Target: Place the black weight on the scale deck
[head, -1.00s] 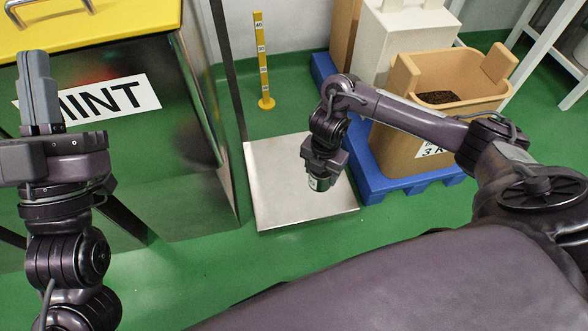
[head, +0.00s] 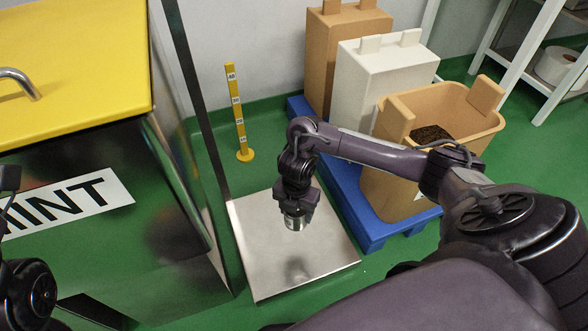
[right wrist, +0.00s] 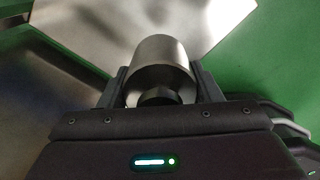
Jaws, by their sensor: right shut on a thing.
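The weight (head: 295,221) is a short cylinder. It looks metallic grey rather than black, with a narrower neck at the gripper end in the right wrist view (right wrist: 160,62). My right gripper (head: 297,207) points down and is shut on it; the two fingers flank its neck in the right wrist view (right wrist: 160,92). The scale deck (head: 262,268) is a square, shiny metal plate low on the floor. The weight hangs over the deck, with a dark reflection below it, and looks apart from the surface. Only part of my left arm shows at the left edge; its fingers are out of view.
A blue pallet (head: 372,233) with a tan bin (head: 392,190), a white box (head: 385,80) and a brown box (head: 338,45) stands right of the deck. A yellow marker post (head: 237,110) stands behind. A yellow-topped, glossy cabinet (head: 75,70) marked MINT is at left.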

